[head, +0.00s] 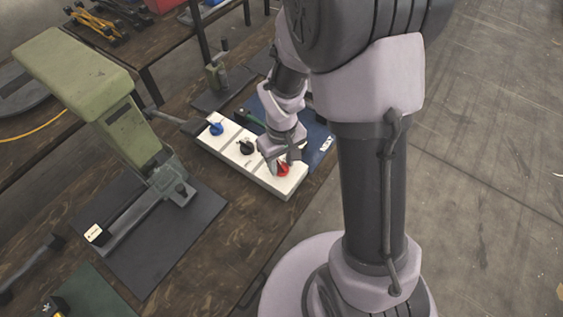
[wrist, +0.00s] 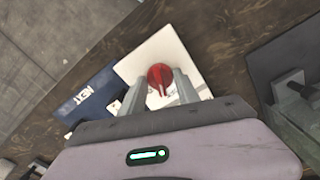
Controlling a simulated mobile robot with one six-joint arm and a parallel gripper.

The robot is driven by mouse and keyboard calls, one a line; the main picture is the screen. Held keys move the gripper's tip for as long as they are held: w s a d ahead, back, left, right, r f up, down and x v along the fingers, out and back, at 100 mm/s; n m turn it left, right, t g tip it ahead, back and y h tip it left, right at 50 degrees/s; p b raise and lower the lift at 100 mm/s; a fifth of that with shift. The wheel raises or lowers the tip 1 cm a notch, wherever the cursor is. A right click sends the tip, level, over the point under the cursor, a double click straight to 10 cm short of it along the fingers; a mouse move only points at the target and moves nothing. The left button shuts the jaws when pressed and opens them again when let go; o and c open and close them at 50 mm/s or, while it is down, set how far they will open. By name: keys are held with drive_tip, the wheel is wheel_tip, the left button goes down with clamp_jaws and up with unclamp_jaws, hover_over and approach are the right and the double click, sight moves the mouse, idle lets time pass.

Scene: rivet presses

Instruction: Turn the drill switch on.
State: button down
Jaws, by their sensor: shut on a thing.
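A white switch box (head: 238,157) lies on the wooden bench with a blue knob (head: 216,129), a black knob (head: 246,147) and a red knob (head: 283,170) in a row. I cannot read which label belongs to the drill. My gripper (head: 279,162) is down at the red knob, at the box's near right end. In the wrist view, the red knob (wrist: 160,76) sits between the fingertips of my gripper (wrist: 157,84), which is shut on it. The fingers and palm hide part of the box.
A green press (head: 128,119) stands on a dark mat (head: 141,262) left of the box. A smaller green tool (head: 216,76) stands behind it. A blue mat (head: 319,137) with white lettering lies right of the box, by the bench edge.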

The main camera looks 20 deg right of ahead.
sight(282, 164)
drive_tip(key=m+b, duration=0.1)
drive_tip(key=m, duration=0.4)
drive_tip(key=shift+m, duration=0.3)
drive_tip(key=shift+m+b, duration=0.65)
drive_tip(key=shift+m, duration=1.25)
drive_tip(key=c, duration=0.9)
unclamp_jaws()
wheel_tip(282, 164, up, 18)
drive_tip(key=p, duration=0.7)
drive_tip(key=shift+f, duration=0.25)
